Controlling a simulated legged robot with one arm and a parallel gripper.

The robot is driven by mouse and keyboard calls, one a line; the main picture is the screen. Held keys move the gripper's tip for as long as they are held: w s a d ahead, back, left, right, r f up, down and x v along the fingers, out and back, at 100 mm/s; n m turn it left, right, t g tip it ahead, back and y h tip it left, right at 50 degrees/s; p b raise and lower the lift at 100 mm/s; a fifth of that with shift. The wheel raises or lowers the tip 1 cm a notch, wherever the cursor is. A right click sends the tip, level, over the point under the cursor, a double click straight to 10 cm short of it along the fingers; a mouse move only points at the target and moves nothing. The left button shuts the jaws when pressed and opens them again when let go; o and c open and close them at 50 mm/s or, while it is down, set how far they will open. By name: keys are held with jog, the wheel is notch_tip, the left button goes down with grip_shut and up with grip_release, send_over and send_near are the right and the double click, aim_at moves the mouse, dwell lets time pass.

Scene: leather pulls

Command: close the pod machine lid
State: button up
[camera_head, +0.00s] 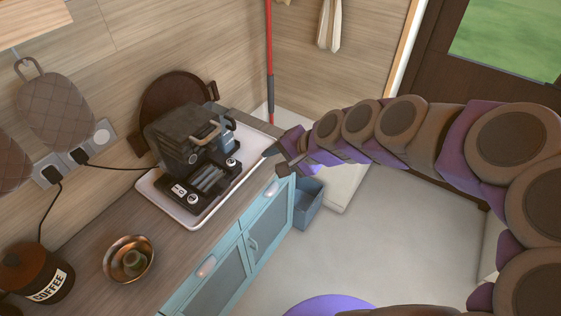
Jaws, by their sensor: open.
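The black pod machine (207,165) stands on a white tray (186,218) on the wooden counter. Its lid (178,122) is the dark top part, with a pale handle (206,132) on the right side; I cannot tell clearly how far it is raised. My gripper (275,158) is open and empty, to the right of the machine near the counter's front edge. It is apart from the lid and handle. The fingertips are small and partly hidden by the gripper's own body.
A round dark brown board (168,92) leans on the wall behind the machine. A copper bowl (117,270) and a coffee canister (28,272) stand at the near left. Black cords run to wall sockets.

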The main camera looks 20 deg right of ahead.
jog(key=shift+s+d+r, duration=0.1)
jog(key=shift+s+d, duration=0.1)
jog(key=shift+s, duration=0.1)
dwell(0.4)
jog(key=p+v, duration=0.1)
jog(key=v, duration=1.6)
jog(key=shift+d, duration=0.1)
jog(key=s+a+f+n+g, duration=0.2)
jog(key=a+f+n+g, duration=0.15)
jog(key=a, duration=0.35)
jog(key=s+a+f+n+g+h, duration=0.2)
jog(key=s+f+n, duration=0.2)
jog(key=s+f, duration=0.1)
jog(key=s+a+f+n+g+h, duration=0.2)
jog(key=s+f, duration=0.3)
jog(key=s, duration=0.3)
jog(key=shift+a+f+n+g+h, duration=0.3)
jog(key=shift+n+g+h, duration=0.2)
jog(key=shift+n+g, duration=0.35)
jog(key=shift+s, duration=0.1)
